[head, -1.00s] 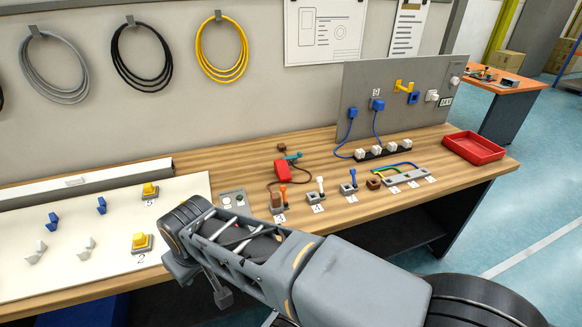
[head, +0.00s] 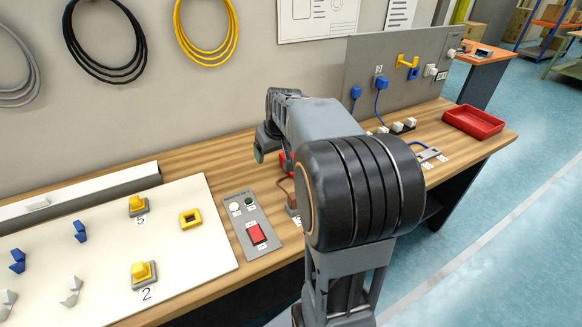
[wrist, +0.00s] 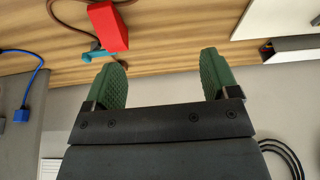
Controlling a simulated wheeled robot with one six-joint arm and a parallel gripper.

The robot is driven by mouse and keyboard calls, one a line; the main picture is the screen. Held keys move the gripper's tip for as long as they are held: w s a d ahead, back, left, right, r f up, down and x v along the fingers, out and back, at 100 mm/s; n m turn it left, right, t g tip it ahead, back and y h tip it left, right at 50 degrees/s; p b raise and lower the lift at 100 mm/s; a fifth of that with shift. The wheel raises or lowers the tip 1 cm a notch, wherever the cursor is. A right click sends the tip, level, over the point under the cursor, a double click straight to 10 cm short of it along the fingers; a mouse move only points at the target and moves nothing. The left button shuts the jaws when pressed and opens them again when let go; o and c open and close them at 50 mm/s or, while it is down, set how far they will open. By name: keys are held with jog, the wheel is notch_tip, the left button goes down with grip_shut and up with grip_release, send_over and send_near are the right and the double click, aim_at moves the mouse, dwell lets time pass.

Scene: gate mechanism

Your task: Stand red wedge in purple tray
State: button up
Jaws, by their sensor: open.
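I cannot make out a red wedge or a purple tray in either view. A red block-like body (wrist: 110,25) with a teal part and a brown cable lies on the wooden bench at the upper left of the wrist view. It shows only as a sliver behind my arm in the head view (head: 285,163). My gripper (wrist: 163,62) has green ridged fingers spread apart with nothing between them. It is above the bench, with the red body beyond its left finger. In the head view, my arm hides most of the gripper and the bench middle.
A red tray (head: 473,122) stands at the bench's right end. A white board (head: 95,255) at left holds yellow, blue and white pieces. A grey panel with a red switch (head: 256,233) lies beside it. A grey upright board (head: 365,60) stands behind.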

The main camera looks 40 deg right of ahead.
jog(key=w+d+f, duration=0.2)
jog(key=d, duration=0.3)
jog(key=w+d+f, duration=0.2)
jog(key=d, duration=0.4)
jog(key=shift+m, duration=0.3)
jog(key=x, duration=0.6)
jog(key=shift+w+d+b, duration=0.2)
jog(key=shift+b, duration=0.15)
jog(key=shift+w+p+x, duration=0.15)
jog(key=shift+p+x, duration=0.05)
jog(key=shift+x, duration=1.45)
jog(key=shift+w+p+x, duration=0.1)
jog(key=shift+p+x, duration=0.05)
jog(key=shift+x, duration=1.45)
jog(key=shift+d+r, duration=0.1)
jog(key=shift+c, duration=0.2)
jog(key=c, duration=1.1)
